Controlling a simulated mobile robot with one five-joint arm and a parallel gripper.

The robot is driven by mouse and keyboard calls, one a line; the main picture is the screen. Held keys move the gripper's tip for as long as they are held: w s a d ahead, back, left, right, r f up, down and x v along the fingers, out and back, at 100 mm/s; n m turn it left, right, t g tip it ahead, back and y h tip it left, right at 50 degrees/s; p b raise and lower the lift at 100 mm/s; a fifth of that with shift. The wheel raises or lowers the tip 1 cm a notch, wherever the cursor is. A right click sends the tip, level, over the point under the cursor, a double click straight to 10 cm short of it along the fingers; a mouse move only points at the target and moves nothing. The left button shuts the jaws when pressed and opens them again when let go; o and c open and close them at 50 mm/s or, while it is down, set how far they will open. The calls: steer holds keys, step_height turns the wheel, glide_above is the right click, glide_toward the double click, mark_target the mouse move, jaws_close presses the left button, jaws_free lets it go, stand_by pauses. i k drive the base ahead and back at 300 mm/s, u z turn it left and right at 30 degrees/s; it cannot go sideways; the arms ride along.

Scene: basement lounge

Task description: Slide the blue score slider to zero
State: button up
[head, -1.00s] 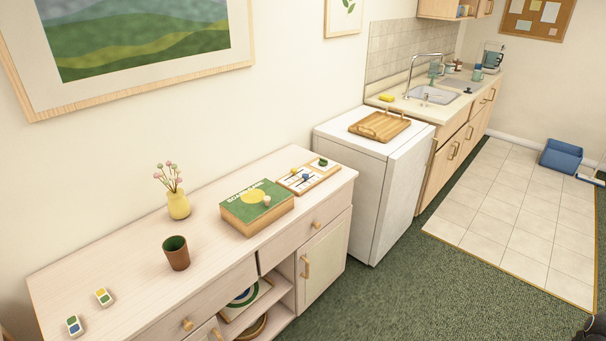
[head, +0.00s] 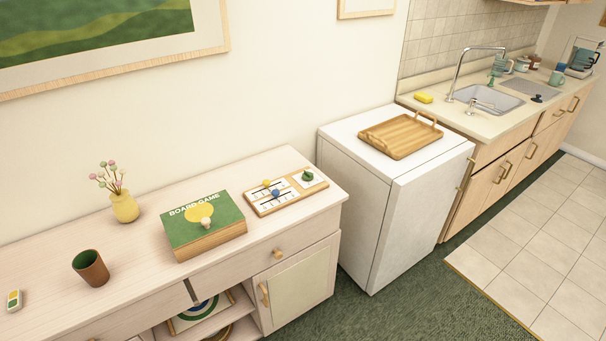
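A wooden score board (head: 285,194) with a white face lies flat on the right end of the pale sideboard. The blue slider (head: 276,194) is a round knob on the nearer track, around the middle of the board. A yellow slider (head: 266,183) sits on the farther track. A dark green piece (head: 307,176) is on a white square at the board's right end. The score marks are too small to read. My gripper is not in view.
A brown cup (head: 91,268) and yellow vase (head: 124,207) stand farther left. A white appliance with a wooden tray (head: 400,136) stands right of the sideboard (head: 150,275).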

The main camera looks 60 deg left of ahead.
mark_target(275, 192)
steer(key=i, duration=1.2)
steer(key=u, duration=1.05)
steer(key=k, duration=0.2)
steer(key=u, duration=2.8)
steer(key=i, duration=1)
steer(key=u, duration=0.3)
